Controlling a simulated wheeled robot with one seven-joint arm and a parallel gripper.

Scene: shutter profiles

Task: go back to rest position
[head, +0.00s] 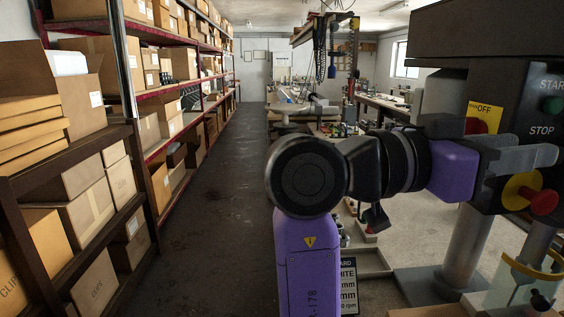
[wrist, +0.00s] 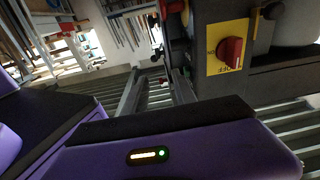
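My purple arm (head: 308,262) rises in the middle of the head view to a round black joint. From there it runs right through black joints to a purple block (head: 455,170), beside a machine with a yellow OFF plate (head: 484,112). In the wrist view, a purple housing with a lit indicator (wrist: 148,155) fills the bottom.
Shelves of cardboard boxes (head: 85,215) line the left. A clear dark aisle (head: 212,190) runs to the back. The machine's red knob (head: 543,202) and grey column (head: 470,245) stand close on the right. A red switch (wrist: 230,52) shows in the wrist view.

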